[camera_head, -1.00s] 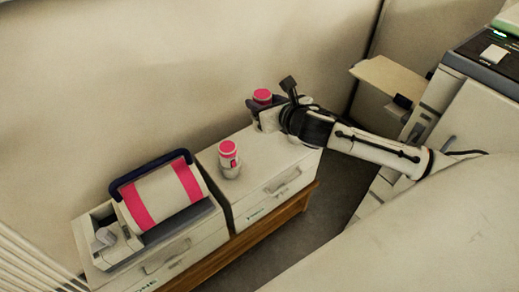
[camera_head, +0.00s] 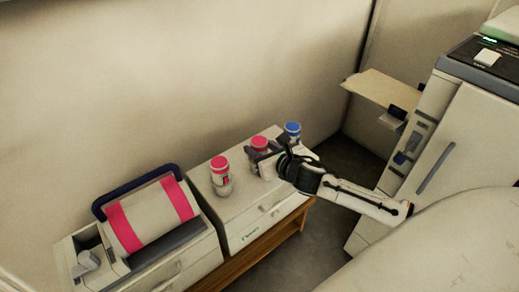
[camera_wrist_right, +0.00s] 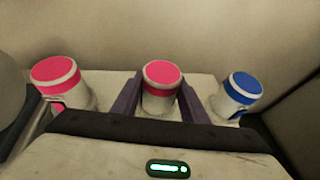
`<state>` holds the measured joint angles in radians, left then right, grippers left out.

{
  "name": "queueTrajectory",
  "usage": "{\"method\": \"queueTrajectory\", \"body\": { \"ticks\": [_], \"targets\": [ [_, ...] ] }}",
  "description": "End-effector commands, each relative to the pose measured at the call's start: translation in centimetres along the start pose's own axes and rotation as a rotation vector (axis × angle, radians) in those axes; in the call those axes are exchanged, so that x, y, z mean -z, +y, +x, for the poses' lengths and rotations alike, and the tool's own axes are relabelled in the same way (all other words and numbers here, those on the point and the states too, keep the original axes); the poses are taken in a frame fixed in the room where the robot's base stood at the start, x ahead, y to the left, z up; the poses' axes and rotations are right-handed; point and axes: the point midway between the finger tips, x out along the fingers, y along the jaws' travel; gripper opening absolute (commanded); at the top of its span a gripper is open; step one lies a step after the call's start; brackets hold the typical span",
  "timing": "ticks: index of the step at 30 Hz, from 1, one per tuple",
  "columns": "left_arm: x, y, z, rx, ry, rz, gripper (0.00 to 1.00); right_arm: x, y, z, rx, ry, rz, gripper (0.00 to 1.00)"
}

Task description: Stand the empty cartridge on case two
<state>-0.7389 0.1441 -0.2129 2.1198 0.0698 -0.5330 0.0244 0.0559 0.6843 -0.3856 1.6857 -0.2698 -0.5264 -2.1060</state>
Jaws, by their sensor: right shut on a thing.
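Case two (camera_head: 240,205) is the right-hand white case, with a drawer front. A pink-capped white cartridge (camera_head: 259,143) is between the fingers of my right gripper (camera_head: 262,158), at the case top between two others; its base is hidden, so I cannot tell whether it touches. The wrist view shows it (camera_wrist_right: 162,88) upright between the dark fingers (camera_wrist_right: 160,98). Another pink-capped cartridge (camera_head: 220,176) stands on the case to the left. A blue-capped one (camera_head: 292,133) stands to the right. I cannot tell by looks which is empty. My left gripper is out of view.
The left-hand white case (camera_head: 195,257) carries a drum with pink bands (camera_head: 150,213) and a dark handle. Both cases sit on a wooden bench (camera_head: 262,246). A wall rises behind. A grey-white machine (camera_head: 440,150) with a tray (camera_head: 385,88) stands at right.

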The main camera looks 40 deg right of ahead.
Motion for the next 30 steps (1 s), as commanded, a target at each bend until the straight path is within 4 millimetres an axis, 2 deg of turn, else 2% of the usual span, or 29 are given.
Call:
{"method": "queueTrajectory", "body": {
  "ticks": [7,8,11,22,26,30],
  "targets": [
    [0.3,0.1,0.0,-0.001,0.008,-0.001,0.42,0.2,0.0,0.1,0.0,-0.002,-0.001,0.14],
    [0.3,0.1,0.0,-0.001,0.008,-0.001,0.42,0.2,0.0,0.1,0.0,0.0,-0.001,0.43],
    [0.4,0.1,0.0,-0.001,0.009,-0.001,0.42,0.2,0.0,0.1,0.0,0.0,-0.001,0.59],
    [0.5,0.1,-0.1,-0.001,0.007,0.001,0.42,-0.3,0.0,-0.2,0.0,0.0,0.001,0.59],
    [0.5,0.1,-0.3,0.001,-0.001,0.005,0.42,-0.2,0.0,-2.1,0.0,0.003,-0.003,0.59],
    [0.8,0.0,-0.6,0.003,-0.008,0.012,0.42,-0.2,0.0,-5.2,0.0,0.004,-0.004,0.59]
  ]
}}
